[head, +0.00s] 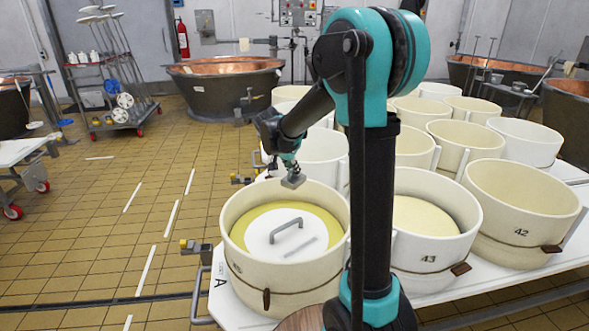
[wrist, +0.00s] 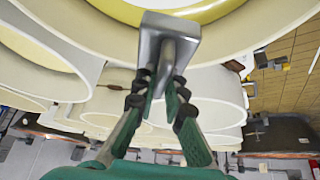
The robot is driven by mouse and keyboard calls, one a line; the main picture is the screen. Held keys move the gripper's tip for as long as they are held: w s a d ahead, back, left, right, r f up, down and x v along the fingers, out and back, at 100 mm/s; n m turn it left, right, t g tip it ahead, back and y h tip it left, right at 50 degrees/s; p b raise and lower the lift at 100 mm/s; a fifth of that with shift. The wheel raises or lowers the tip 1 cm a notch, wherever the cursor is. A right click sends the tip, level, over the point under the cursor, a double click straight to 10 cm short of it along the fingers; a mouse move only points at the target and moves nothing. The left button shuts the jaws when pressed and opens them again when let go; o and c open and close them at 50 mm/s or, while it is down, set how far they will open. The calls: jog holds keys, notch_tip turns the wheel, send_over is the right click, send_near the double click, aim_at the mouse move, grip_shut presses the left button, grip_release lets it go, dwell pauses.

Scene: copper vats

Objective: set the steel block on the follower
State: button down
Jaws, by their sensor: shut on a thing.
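In the wrist view, my gripper (wrist: 165,90) grips the block's stem, and the grey block (wrist: 170,27) sits beyond the fingertips, partly covering the mould's yellow ring.
A filled mould marked 43 (head: 431,262) and an empty one marked 42 (head: 525,220) stand to the right. Several more moulds crowd behind on the white table (head: 235,310). A copper vat (head: 222,88) stands at the back. The tiled floor at left is largely open.

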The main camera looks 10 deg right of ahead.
jog(key=shift+f, duration=6.45)
jog(key=shift+f, duration=0.9)
jog(key=c, duration=1.5)
grip_release()
